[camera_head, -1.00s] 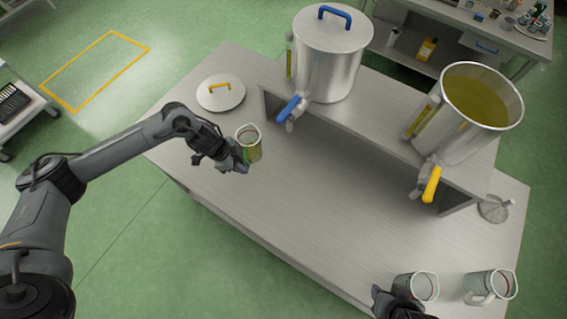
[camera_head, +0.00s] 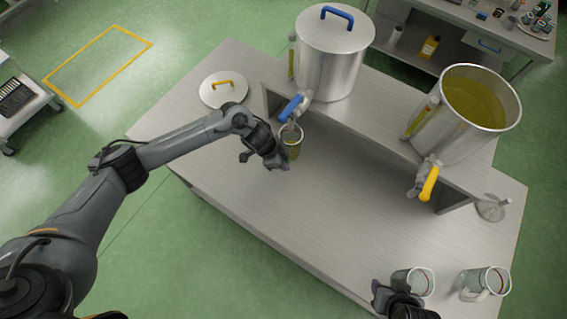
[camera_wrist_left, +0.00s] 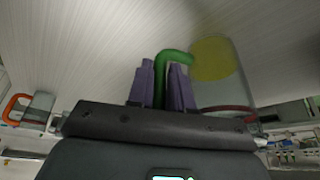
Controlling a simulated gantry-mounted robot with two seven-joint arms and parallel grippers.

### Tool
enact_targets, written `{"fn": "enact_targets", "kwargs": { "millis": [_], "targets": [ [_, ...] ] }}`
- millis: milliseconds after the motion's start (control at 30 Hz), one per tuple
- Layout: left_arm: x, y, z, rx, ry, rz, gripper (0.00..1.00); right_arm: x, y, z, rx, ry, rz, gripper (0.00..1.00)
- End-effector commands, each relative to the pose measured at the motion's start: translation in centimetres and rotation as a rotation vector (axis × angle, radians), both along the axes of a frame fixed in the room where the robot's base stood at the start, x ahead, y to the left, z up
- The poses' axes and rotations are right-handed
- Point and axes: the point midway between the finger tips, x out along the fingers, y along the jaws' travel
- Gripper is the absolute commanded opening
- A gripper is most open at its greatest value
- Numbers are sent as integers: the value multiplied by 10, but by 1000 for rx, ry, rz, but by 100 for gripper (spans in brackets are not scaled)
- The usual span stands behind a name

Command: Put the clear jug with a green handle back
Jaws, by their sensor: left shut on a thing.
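The clear jug with a green handle (camera_head: 291,143) holds some yellow-green liquid. It is beside and just below the blue-levered tap (camera_head: 291,109) of the lidded steel pot. My left gripper (camera_head: 279,162) is shut on its handle. The left wrist view shows the fingers (camera_wrist_left: 162,85) on either side of the green handle (camera_wrist_left: 172,60), with the jug body (camera_wrist_left: 225,85) to the right. I cannot tell whether the jug touches the table. My right gripper (camera_head: 386,297) is at the bottom, close to another clear jug (camera_head: 410,284); its fingers are not clear.
The lidded pot (camera_head: 330,60) and an open pot of oil (camera_head: 470,105) with a yellow tap lever (camera_head: 429,184) stand on a raised shelf. A lid (camera_head: 223,88) lies at the left. Another jug (camera_head: 484,283) stands at the right. The middle table top (camera_head: 320,210) is clear.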

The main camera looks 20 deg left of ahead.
Motion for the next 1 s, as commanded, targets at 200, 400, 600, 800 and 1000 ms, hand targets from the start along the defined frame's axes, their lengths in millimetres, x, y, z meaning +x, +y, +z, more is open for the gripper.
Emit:
{"fn": "enact_targets", "kwargs": {
  "millis": [200,400,600,800,1000],
  "targets": [
    [0,0,-18,0,0,-1,0,0,0,1,-1,0,1,43],
    [0,0,-18,0,-2,-1,0,0,0,0,0,0,0,43],
    [0,0,-21,-1,0,0,25,0,0,-1,1,0,-1,43],
    [0,0,-21,0,0,-1,46,0,1,-1,4,1,-3,43],
    [0,0,-21,0,0,-1,46,0,2,0,7,1,-5,43]
  ]
}}
